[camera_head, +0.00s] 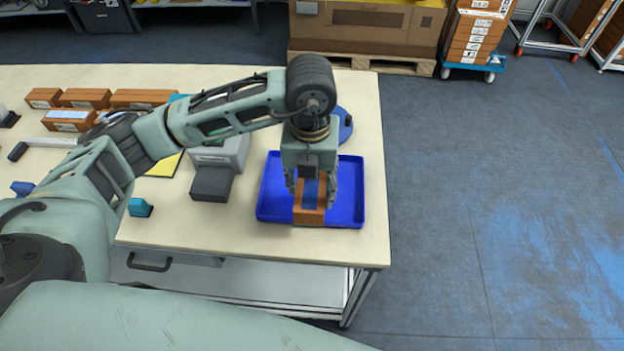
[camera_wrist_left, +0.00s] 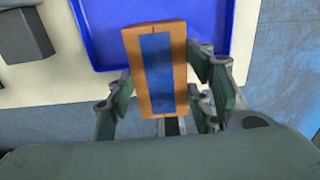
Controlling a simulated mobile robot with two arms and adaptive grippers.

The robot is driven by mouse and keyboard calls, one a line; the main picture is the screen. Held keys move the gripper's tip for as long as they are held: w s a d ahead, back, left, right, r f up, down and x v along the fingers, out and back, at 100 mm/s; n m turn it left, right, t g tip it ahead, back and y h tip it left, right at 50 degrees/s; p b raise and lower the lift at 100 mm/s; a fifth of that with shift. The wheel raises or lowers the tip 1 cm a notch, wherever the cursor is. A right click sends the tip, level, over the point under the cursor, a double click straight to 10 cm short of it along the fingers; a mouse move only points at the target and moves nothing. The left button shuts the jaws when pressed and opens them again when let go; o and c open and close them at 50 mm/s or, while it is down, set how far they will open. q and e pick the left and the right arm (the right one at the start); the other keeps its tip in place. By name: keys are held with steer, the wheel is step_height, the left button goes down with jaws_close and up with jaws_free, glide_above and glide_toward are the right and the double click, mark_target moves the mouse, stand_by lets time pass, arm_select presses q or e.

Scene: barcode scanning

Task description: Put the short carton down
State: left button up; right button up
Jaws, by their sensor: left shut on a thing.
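The short carton (camera_head: 309,215) is an orange-brown box with a blue strip on its upper face. It is at the blue tray (camera_head: 353,200), over the tray's front part. My left gripper (camera_head: 312,192) points down and is shut on the carton, with a finger on each side. In the left wrist view the carton (camera_wrist_left: 155,70) sits between the fingers, and the blue tray (camera_wrist_left: 215,22) lies beneath and beyond it. I cannot tell whether the carton touches the tray floor. My right gripper is not in view.
A grey device with a dark box (camera_head: 212,183) stands left of the tray. Several brown cartons (camera_head: 85,97) lie at the table's back left. A small teal object (camera_head: 140,208) lies near the front edge. The table (camera_head: 220,235) ends just right of the tray.

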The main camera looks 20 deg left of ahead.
mark_target(312, 182)
arm_select(q)
steer(key=w+f, duration=0.1)
steer(key=w+a+f, duration=0.1)
steer(key=w, duration=0.1)
steer(key=w+f+p, duration=0.1)
steer(key=shift+w+a, duration=0.25)
steer(key=shift+w, duration=0.05)
step_height(312, 182, down, 3)
steer(key=shift+r+p, duration=0.1)
steer(key=shift+p, duration=0.75)
steer(key=shift+f, duration=0.7)
steer(key=o, duration=1.5)
